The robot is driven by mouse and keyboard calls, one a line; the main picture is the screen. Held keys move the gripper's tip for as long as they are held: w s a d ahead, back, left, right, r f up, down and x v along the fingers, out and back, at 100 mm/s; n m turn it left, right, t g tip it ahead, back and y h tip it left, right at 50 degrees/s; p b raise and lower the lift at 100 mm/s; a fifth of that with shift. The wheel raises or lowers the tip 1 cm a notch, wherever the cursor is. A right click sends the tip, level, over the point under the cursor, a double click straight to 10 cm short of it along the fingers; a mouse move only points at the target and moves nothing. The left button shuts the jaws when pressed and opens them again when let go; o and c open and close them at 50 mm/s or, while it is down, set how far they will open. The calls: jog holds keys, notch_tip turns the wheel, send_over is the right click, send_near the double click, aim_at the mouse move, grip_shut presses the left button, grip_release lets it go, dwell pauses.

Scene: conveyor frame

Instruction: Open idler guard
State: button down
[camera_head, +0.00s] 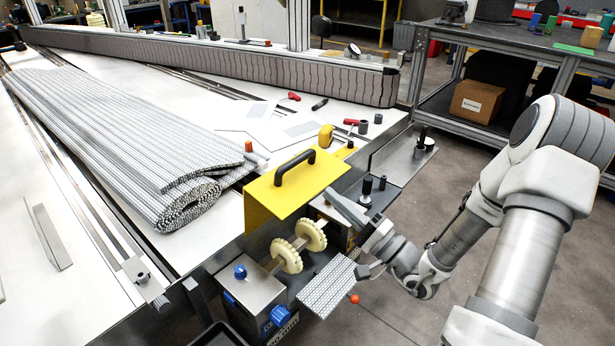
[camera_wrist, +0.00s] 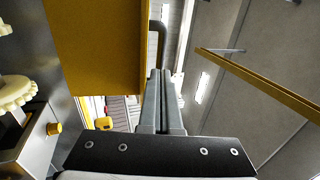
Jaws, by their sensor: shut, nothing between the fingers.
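The yellow idler guard (camera_head: 292,190) with a black bar handle (camera_head: 295,167) stands at the conveyor's end, behind two exposed cream toothed wheels (camera_head: 287,256). In the wrist view, a yellow guard panel (camera_wrist: 95,45) fills the upper left, with the dark handle (camera_wrist: 158,35) past its right edge. My gripper (camera_head: 331,197) is shut and empty at the guard's right, near edge. Its two fingers (camera_wrist: 160,75) lie together beside the panel edge in the wrist view. I cannot tell whether they touch it. The hinge is hidden.
A metal block with blue knobs (camera_head: 254,292) sits left of the wheels. A patterned plate (camera_head: 328,287) and an orange ball knob (camera_head: 354,299) are below my wrist. A rolled grey belt (camera_head: 150,140) lies on the white conveyor bed. Open floor lies at the right.

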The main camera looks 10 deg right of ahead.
aim_at(308, 184)
jog(key=x, duration=0.8)
jog(key=shift+b, duration=0.35)
